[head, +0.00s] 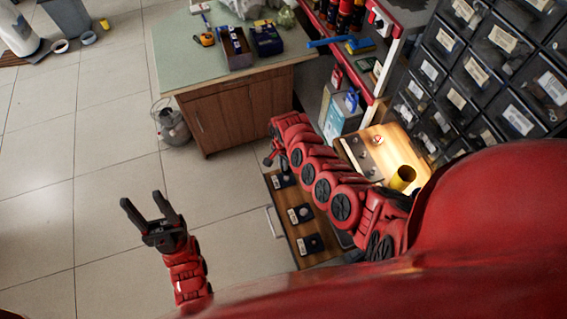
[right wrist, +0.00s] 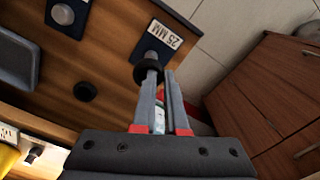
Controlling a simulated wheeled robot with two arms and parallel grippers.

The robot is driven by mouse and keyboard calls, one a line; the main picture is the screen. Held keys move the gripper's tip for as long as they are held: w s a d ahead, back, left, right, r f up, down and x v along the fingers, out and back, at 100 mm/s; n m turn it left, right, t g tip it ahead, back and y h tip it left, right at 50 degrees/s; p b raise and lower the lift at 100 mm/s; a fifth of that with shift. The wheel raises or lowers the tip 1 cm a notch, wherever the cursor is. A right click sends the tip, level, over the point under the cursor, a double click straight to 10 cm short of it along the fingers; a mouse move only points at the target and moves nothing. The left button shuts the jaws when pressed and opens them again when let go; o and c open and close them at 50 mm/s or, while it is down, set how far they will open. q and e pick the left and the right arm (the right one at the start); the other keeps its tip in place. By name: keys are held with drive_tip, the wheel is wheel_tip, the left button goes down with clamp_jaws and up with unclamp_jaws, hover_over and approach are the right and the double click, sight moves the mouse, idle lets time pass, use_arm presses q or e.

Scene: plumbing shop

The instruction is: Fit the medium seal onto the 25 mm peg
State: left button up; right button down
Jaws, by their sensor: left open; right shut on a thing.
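My right gripper (right wrist: 160,74) is shut on a black ring seal (right wrist: 146,72), held at the fingertips. The ring is at the peg pad labelled 25 MM (right wrist: 158,38); the peg is mostly hidden, and I cannot tell whether the ring is around it or just above it. Another black ring (right wrist: 85,91) lies loose on the wooden board (right wrist: 112,62). In the head view my right gripper (head: 271,158) is over the far end of this board, partly hidden by its own arm. My left gripper (head: 152,212) is open and empty over the floor.
Another black pad with a round peg (right wrist: 64,14) is near the board's edge. A yellow cup (head: 402,178) stands on a lit wooden surface at the right. A wooden cabinet (head: 235,110) stands beyond the board.

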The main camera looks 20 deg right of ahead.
drive_tip(key=shift+f+b, duration=2.25)
drive_tip(key=shift+f, duration=0.35)
drive_tip(key=shift+r, duration=0.1)
drive_tip(key=shift+a, duration=0.1)
drive_tip(key=shift+r+p, duration=0.15)
drive_tip(key=shift+p, duration=0.15)
drive_tip(key=shift+r+p, duration=0.55)
drive_tip(key=shift+r, duration=0.05)
